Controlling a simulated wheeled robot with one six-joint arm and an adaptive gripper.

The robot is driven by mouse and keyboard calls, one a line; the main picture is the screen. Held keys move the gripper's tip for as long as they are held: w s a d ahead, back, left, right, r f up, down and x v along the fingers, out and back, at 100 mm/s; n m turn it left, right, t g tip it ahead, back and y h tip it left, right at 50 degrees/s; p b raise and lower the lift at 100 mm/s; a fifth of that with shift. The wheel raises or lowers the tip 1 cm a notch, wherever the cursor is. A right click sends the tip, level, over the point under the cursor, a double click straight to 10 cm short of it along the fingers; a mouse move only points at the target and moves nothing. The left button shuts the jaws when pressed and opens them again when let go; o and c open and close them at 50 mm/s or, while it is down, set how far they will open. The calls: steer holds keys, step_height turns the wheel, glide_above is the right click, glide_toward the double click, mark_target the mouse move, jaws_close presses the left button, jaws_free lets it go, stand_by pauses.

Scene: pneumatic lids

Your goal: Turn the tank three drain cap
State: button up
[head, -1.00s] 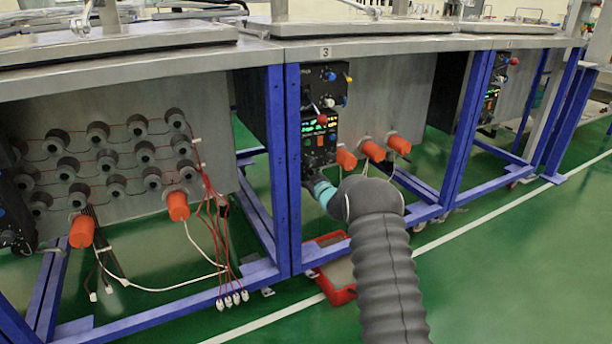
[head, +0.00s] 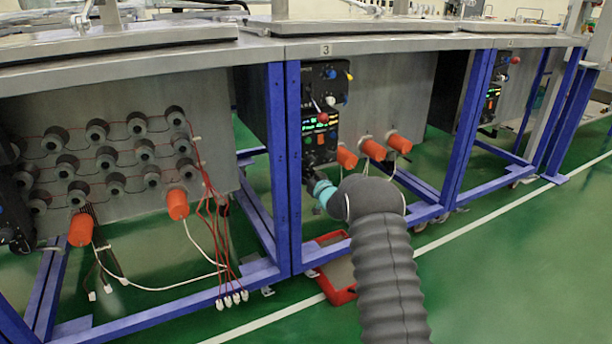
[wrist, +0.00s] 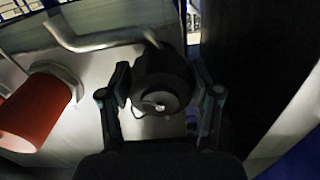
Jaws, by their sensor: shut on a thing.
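The tank marked 3 (head: 400,90) stands at the middle right in the head view, with its number plate (head: 326,50) on the bench edge. In the wrist view, a round black drain cap (wrist: 162,85) sits between the two fingers of my gripper (wrist: 163,100), one finger on each side. My gripper is shut on this cap.
A blue post (head: 292,170) stands left of my arm. A red tray (head: 340,292) lies on the floor below.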

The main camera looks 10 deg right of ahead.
steer(key=shift+m, duration=1)
steer(key=o, duration=1.1)
steer(key=shift+o, duration=0.2)
steer(key=v, duration=1.2)
steer(key=shift+r, duration=0.1)
